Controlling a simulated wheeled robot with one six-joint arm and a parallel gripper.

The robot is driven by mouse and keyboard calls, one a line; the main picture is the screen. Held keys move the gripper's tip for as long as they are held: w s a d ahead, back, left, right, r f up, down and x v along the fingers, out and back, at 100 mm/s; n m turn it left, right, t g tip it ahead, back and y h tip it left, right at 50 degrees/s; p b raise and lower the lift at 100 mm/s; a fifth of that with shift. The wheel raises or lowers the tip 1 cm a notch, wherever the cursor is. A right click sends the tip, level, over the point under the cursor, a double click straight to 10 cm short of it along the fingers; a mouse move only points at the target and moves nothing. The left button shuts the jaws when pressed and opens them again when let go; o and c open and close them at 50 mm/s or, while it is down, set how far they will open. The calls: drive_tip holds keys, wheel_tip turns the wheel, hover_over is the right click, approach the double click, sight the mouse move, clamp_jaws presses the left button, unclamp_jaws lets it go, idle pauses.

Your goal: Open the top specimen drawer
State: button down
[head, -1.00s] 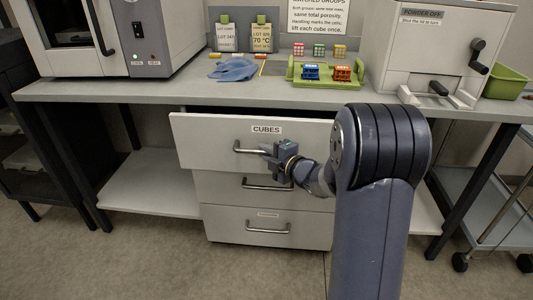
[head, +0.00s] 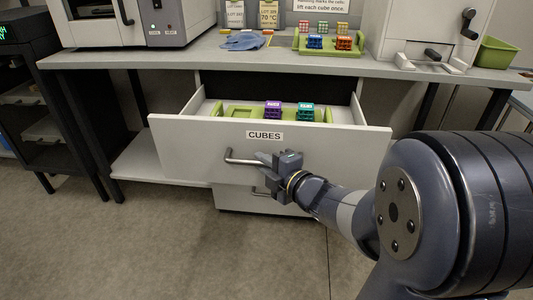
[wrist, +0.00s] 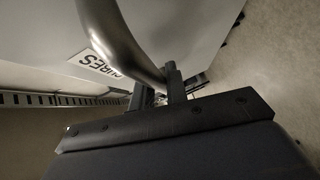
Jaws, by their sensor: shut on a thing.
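The top specimen drawer (head: 200,145), labelled CUBES, is pulled well out from the bench unit. Inside it a green tray (head: 240,112) holds a purple cube (head: 273,108) and a teal cube (head: 305,112). My gripper (head: 268,158) is at the right part of the drawer's bar handle (head: 232,157) and is shut on it. In the wrist view the curved metal handle (wrist: 125,40) runs down to my fingers (wrist: 160,85), beside the CUBES label (wrist: 100,66). The exact finger contact is partly hidden.
The benchtop (head: 220,58) above carries a blue glove (head: 243,41), a green rack (head: 300,40) with coloured cubes, an oven-like device (head: 130,25) and a cranked machine (head: 425,35). A lower drawer (head: 240,198) is closed below. Floor at front left is clear.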

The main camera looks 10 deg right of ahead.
drive_tip(key=shift+s+a, duration=0.3)
drive_tip(key=shift+s, duration=0.6)
drive_tip(key=shift+s+a, duration=0.25)
drive_tip(key=shift+s, duration=0.6)
drive_tip(key=c, duration=1.4)
unclamp_jaws()
drive_tip(key=p+v, duration=0.3)
drive_tip(key=v, duration=0.7)
drive_tip(key=shift+s, duration=0.35)
drive_tip(key=shift+d, duration=0.15)
